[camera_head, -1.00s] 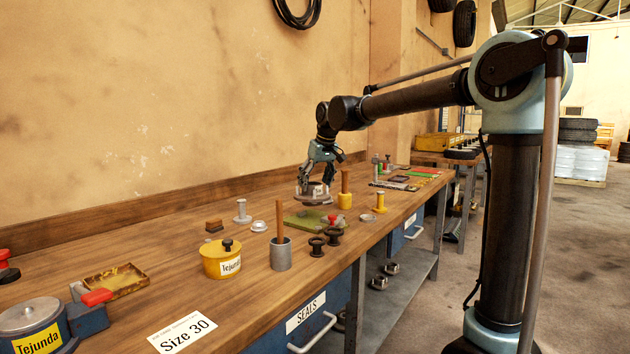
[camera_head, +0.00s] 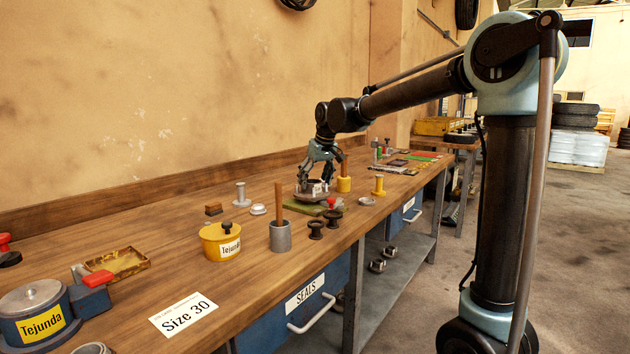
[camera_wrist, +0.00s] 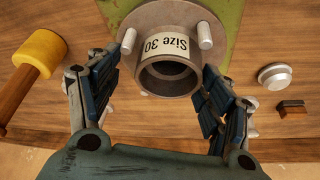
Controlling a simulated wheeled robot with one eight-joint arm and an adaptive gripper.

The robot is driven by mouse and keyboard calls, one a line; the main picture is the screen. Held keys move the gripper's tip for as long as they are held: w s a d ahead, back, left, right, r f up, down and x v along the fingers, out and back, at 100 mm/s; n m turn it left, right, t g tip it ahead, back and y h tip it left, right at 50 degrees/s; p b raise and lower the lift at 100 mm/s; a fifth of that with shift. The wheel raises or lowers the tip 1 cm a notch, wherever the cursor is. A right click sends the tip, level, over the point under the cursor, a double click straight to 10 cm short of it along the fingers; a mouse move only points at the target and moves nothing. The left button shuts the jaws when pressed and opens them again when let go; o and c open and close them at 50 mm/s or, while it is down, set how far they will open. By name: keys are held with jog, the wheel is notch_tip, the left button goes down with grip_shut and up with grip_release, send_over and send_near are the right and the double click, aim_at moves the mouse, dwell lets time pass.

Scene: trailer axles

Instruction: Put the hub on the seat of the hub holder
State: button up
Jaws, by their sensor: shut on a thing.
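The hub (camera_head: 313,190) is a grey flanged metal piece with studs and a hollow barrel. In the wrist view the hub (camera_wrist: 178,72) carries a "Size 30" label. My gripper (camera_head: 318,180) is shut on it, with a finger pad on each side of the barrel in the wrist view (camera_wrist: 157,92). The hub is at the green pad (camera_head: 295,207); I cannot tell whether it touches it. A blue round fixture (camera_head: 38,318) labelled "Tejunda", with a grey top and red handle, stands at front left. I cannot tell which thing is the hub holder.
A wooden-handled grey cup (camera_head: 280,237), yellow tin (camera_head: 221,241), dark spools (camera_head: 316,229) and a yellow-headed mallet (camera_head: 344,183) stand around the pad. A "Size 30" card (camera_head: 184,313) lies in front.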

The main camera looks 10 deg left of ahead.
jog(key=o, duration=2.1)
jog(key=v, duration=1.2)
jog(key=s+d+f+m+h, duration=0.1)
jog(key=s+d+f, duration=0.25)
jog(key=d, duration=0.55)
jog(key=s+d+f+m, duration=0.2)
jog(key=s+d+f, duration=0.15)
jog(key=d, duration=0.55)
jog(key=s+d+f+m+h, duration=0.1)
jog(key=s+d+f, duration=0.2)
jog(key=d+f, duration=0.35)
jog(key=s+d+f+m+g+h, duration=0.1)
jog(key=s+d+f+m, duration=0.3)
jog(key=s+d+f, duration=1.2)
notch_tip(320, 180, down, 3)
jog(key=s, duration=0.2)
jog(key=shift+s+d+m, duration=0.25)
jog(key=shift+m, duration=0.15)
jog(key=shift+f, duration=0.1)
